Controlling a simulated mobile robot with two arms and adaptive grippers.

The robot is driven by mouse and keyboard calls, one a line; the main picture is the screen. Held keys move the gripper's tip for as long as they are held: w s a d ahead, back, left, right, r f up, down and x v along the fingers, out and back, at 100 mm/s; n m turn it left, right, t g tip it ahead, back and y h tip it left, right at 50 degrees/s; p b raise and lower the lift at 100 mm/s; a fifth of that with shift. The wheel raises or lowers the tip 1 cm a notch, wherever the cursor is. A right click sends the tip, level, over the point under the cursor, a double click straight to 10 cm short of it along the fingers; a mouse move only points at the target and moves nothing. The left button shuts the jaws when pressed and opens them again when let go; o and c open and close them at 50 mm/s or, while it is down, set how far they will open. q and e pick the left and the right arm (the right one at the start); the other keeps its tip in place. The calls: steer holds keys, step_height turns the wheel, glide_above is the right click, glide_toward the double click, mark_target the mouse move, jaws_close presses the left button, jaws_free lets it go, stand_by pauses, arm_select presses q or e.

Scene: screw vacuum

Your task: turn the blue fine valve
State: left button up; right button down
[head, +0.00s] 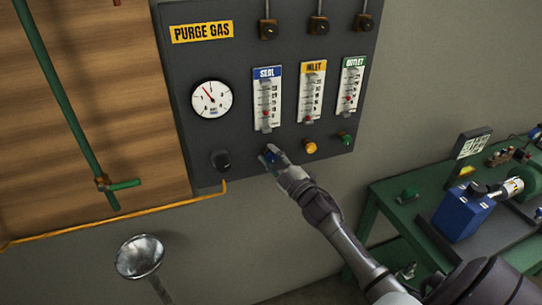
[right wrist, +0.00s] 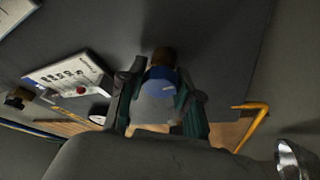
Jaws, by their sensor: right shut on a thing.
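The blue fine valve (right wrist: 163,76) is a small blue knob on the dark purge gas panel (head: 230,150), below the flowmeter with the blue label (head: 267,100). My right gripper (head: 272,158) reaches up to the panel from the lower right and is shut on the knob. In the right wrist view the knob sits between the two fingers of the gripper (right wrist: 160,105). In the head view the fingers hide most of the knob. My left gripper is not in view.
A yellow knob (head: 310,147) and a green knob (head: 345,139) sit to the right on the panel. A green table (head: 400,225) with a blue machine (head: 462,212) stands at the right.

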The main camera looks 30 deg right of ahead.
stand_by(0.4)
steer(key=c, duration=0.8)
jaws_free()
steer(key=shift+s+f, duration=0.2)
steer(key=shift+s, duration=0.35)
steer(key=v, duration=1.1)
steer(key=shift+r, duration=0.2)
